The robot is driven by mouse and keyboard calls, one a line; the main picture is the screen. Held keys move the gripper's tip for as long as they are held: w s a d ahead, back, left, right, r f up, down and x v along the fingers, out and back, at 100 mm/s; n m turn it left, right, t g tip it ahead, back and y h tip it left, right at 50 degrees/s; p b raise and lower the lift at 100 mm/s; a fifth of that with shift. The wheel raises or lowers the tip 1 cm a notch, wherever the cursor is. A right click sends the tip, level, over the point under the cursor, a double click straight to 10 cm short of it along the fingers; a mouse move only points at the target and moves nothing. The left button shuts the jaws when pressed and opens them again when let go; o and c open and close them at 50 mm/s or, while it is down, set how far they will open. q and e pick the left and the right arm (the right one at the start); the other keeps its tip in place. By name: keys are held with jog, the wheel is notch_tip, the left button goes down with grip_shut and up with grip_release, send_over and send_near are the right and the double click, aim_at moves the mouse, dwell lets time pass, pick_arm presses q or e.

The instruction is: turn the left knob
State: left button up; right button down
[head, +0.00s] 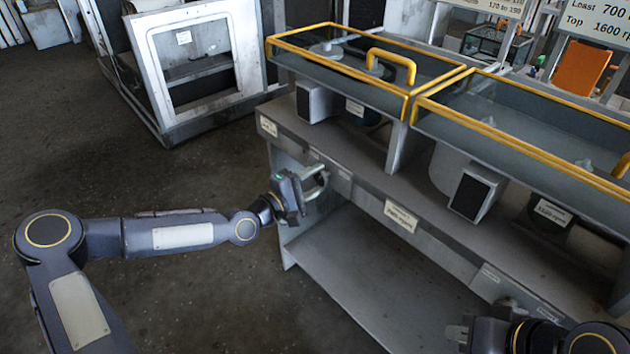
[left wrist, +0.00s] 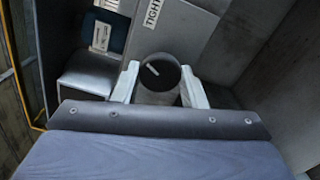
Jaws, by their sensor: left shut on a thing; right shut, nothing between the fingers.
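The left knob (left wrist: 160,74) is a dark round cap with a short white mark, seen near the middle of the left wrist view. The mark lies slanted on its face. My left gripper (left wrist: 160,88) is shut on the knob, with one pale finger on each side of it. In the head view my left gripper (head: 316,186) is at the front edge of the grey bench (head: 365,195), near its left end, and largely hides the knob. My right gripper (head: 456,336) is shut and empty at the bottom, in front of the bench.
A label reading "TIGHT" (left wrist: 152,14) is beside the knob. Two glass covers with yellow frames, the left one (head: 350,72) and the right one (head: 520,120), stand above the bench. A white-framed cabinet (head: 150,75) stands at the back left. The floor to the left is clear.

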dwell(0.4)
pick_arm(q)
jog(key=o, duration=1)
jog(key=shift+c, duration=0.2)
jog(key=v, duration=0.7)
jog(key=shift+s+a, duration=0.3)
jog(key=shift+s, duration=0.05)
